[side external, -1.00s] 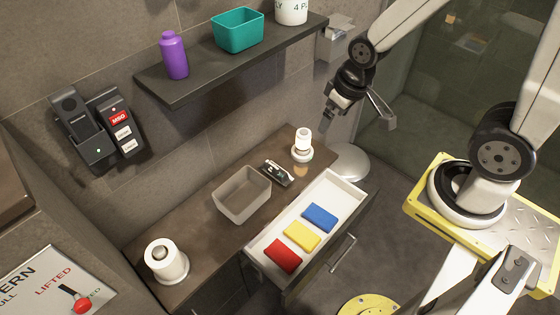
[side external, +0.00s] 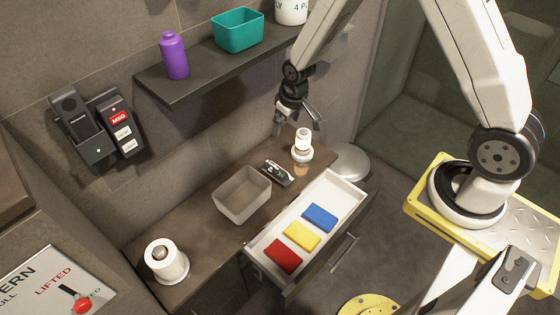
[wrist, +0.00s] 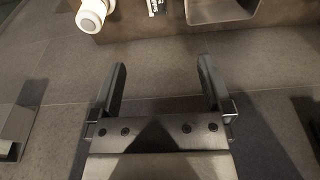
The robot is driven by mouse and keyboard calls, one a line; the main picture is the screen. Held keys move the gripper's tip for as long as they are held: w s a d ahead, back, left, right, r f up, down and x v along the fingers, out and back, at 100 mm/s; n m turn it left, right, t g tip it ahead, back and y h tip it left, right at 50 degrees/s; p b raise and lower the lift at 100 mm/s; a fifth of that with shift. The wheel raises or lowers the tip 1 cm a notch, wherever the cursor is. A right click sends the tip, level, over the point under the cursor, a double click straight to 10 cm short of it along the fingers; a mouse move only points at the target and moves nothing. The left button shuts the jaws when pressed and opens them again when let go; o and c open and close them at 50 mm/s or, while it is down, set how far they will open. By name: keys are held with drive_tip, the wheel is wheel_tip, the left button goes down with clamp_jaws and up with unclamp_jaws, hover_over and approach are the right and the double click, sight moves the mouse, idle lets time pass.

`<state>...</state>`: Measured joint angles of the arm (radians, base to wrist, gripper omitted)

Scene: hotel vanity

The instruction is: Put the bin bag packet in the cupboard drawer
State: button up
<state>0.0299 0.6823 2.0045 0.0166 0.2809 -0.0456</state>
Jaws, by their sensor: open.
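A small dark packet with pale print (side external: 277,172) lies on the brown counter and seems to be the bin bag packet. It is partly cut off at the top of the wrist view (wrist: 157,6). The white drawer (side external: 342,192) is pulled open below the counter, holding a blue, a yellow and a red block in a row. My gripper (side external: 298,125) is above the back end of the counter, higher than the packet and apart from it. Its fingers (wrist: 161,66) are spread with nothing between them.
A white cylinder on a base (side external: 303,143) stands close to the packet, under my gripper. A grey open bin (side external: 242,196) is on the packet's other side. A white roll (side external: 166,262) stands at the counter's near end. A dark shelf (side external: 190,92) overhangs the counter.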

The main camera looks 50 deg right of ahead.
approach(276, 168)
drive_tip(key=f, duration=0.3)
drive_tip(key=shift+w+g, duration=0.3)
drive_tip(key=shift+w, duration=0.05)
drive_tip(key=shift+w+f, duration=0.15)
drive_tip(key=shift+f, duration=1.65)
drive_tip(key=shift+f, duration=0.1)
drive_tip(key=shift+w+d+f, duration=0.1)
drive_tip(key=shift+w+f, duration=0.1)
drive_tip(key=shift+f, duration=1.05)
drive_tip(key=shift+w+f, duration=0.15)
drive_tip(key=shift+f, duration=1.05)
clamp_jaws()
drive_tip(key=shift+r, duration=0.1)
